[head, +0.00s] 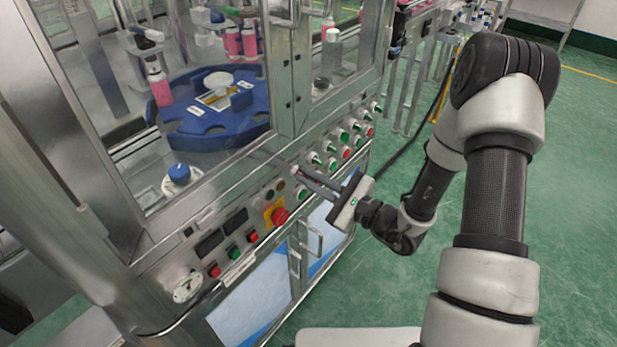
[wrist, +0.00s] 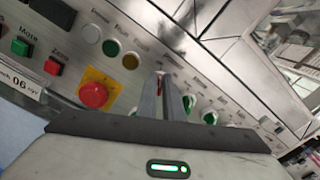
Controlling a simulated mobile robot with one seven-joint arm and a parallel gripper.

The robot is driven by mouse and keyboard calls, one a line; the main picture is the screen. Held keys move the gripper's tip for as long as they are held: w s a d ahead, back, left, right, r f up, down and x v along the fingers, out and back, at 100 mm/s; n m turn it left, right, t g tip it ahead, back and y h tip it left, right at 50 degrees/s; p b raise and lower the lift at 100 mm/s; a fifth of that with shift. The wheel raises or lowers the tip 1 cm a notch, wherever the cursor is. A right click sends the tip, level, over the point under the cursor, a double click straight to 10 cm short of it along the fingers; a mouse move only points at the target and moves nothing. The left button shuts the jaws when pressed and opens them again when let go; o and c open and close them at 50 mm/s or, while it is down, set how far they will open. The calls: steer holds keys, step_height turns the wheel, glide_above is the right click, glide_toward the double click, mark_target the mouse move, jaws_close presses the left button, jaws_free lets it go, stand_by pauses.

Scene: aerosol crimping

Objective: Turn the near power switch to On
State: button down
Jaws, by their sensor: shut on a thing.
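The machine's control panel (head: 240,222) slopes along the front, with green and red controls. My gripper (head: 299,173) reaches in from the right, with its fingertips at the panel. In the wrist view my gripper (wrist: 162,78) has its two fingers close together, shut on a small switch knob at the panel. The fingers hide most of that knob, and its turn position cannot be read. More green switches (wrist: 210,117) stand just right of the fingers, and in the head view others (head: 315,158) continue up the row.
A red emergency stop on a yellow plate (head: 279,216) sits left of the fingers; it also shows in the wrist view (wrist: 93,95). A metal door handle (head: 316,240) juts out below. Glass doors stand above the panel. The green floor (head: 400,290) is clear.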

steer(key=shift+r, duration=0.1)
steer(key=shift+w+d+m+p, duration=0.1)
steer(key=shift+m+p, duration=1)
steer(key=shift+m, duration=0.8)
steer(key=shift+w+d+m+p, duration=0.15)
steer(key=shift+m+p, duration=1)
steer(key=shift+m, duration=0.75)
steer(key=shift+w+d+m+p, duration=0.1)
steer(key=shift+m+p, duration=1)
steer(key=shift+m, duration=0.8)
steer(key=shift+f, duration=0.2)
steer(key=c, duration=1.9)
jaws_free()
steer(key=shift+r, duration=0.1)
steer(key=v, duration=1.7)
steer(key=shift+s, duration=0.2)
